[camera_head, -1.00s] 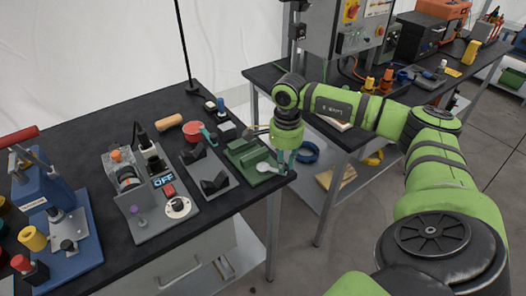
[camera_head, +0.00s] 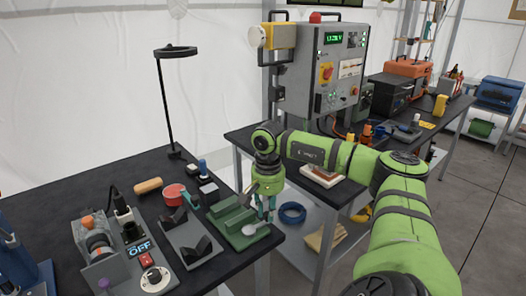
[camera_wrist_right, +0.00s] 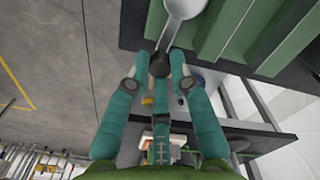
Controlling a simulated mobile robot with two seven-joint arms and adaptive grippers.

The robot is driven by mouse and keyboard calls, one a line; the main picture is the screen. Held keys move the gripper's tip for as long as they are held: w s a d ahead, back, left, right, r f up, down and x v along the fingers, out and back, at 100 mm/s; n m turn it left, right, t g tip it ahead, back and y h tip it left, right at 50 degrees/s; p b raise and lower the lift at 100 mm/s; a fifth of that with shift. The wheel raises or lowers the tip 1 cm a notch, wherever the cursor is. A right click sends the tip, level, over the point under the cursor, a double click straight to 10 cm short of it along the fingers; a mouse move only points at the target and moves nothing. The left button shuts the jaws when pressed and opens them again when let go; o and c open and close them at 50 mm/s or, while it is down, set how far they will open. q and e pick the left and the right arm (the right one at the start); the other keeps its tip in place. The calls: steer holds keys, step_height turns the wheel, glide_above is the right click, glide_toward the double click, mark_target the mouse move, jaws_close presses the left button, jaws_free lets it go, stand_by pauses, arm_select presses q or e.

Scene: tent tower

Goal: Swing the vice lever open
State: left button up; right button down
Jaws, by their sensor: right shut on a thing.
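The green vice (camera_head: 232,219) sits at the right front edge of the black bench. Its pale grey lever (camera_head: 256,229) shows at the vice's near right end. The lever also shows in the right wrist view (camera_wrist_right: 183,8), with a dark knob (camera_wrist_right: 160,67) at its end. My right gripper (camera_head: 267,214) is at the lever's end, by the bench edge. In the right wrist view its teal fingers (camera_wrist_right: 160,62) are closed around the knob. The fingers partly hide the knob. My left gripper is not in view.
Grey V-blocks (camera_head: 190,240) and a switch panel reading OFF (camera_head: 139,249) stand left of the vice. A lamp (camera_head: 170,100) stands behind. A second bench (camera_head: 240,136) with a grey control box (camera_head: 320,70) lies beyond a gap.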

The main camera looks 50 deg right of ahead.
mark_target(265, 212)
steer(key=shift+w+r+n, duration=0.1)
steer(key=shift+w+n, duration=0.25)
steer(key=shift+n, duration=0.05)
stand_by(0.4)
steer(key=c, duration=1.1)
jaws_free()
step_height(265, 212, up, 12)
